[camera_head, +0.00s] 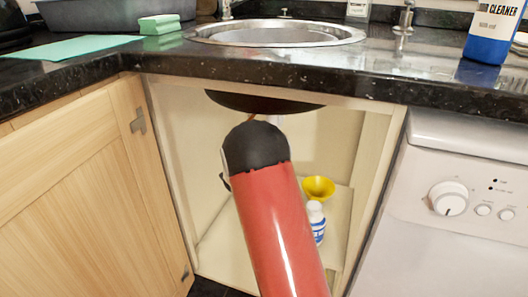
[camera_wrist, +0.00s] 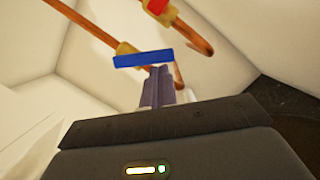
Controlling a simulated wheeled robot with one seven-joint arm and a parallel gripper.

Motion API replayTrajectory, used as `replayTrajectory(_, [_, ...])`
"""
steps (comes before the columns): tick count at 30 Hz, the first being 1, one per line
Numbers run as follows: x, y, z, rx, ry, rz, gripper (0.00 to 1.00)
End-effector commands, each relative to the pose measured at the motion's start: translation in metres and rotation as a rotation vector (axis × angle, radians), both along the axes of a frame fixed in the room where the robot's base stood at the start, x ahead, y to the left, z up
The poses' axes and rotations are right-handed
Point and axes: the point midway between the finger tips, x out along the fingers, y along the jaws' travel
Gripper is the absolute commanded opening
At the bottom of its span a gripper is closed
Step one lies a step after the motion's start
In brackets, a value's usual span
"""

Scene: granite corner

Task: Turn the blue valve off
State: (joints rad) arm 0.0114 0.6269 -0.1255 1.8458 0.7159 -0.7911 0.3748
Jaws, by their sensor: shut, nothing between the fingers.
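The blue valve has a flat blue bar handle (camera_wrist: 143,59) in the wrist view. It sits on a brass body (camera_wrist: 126,48) on a copper pipe (camera_wrist: 90,24) that slants down from upper left. The handle lies nearly level in the picture, at an angle to the pipe. My gripper (camera_wrist: 158,70) is shut and empty. Its fingertips are right at the lower edge of the handle's right half; I cannot tell if they touch it. In the head view my red arm reaches into the open cabinet, and the valve and fingers are hidden behind it.
A red handle (camera_wrist: 155,5) sits on a second copper pipe (camera_wrist: 190,32). The sink bowl (camera_head: 262,101) hangs above my arm. A yellow funnel (camera_head: 318,188) and a white bottle (camera_head: 316,221) stand on the cabinet floor. The wooden door (camera_head: 85,200) stands open at left.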

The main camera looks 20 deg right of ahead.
Motion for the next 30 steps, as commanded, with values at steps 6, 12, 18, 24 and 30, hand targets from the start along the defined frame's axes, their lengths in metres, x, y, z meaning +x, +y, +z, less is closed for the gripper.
replayTrajectory(6, [0.008,0.009,0.001,-0.146,0.151,0.004,0.0])
replayTrajectory(12, [0.013,0.014,-0.004,-0.276,0.281,0.004,0.0])
replayTrajectory(18, [0.017,0.018,-0.011,-0.387,0.392,0.003,0.0])
replayTrajectory(24, [0.02,0.02,-0.017,-0.441,0.446,0.001,0.0])
replayTrajectory(30, [0.021,0.021,-0.021,-0.44,0.445,0.001,0.0])
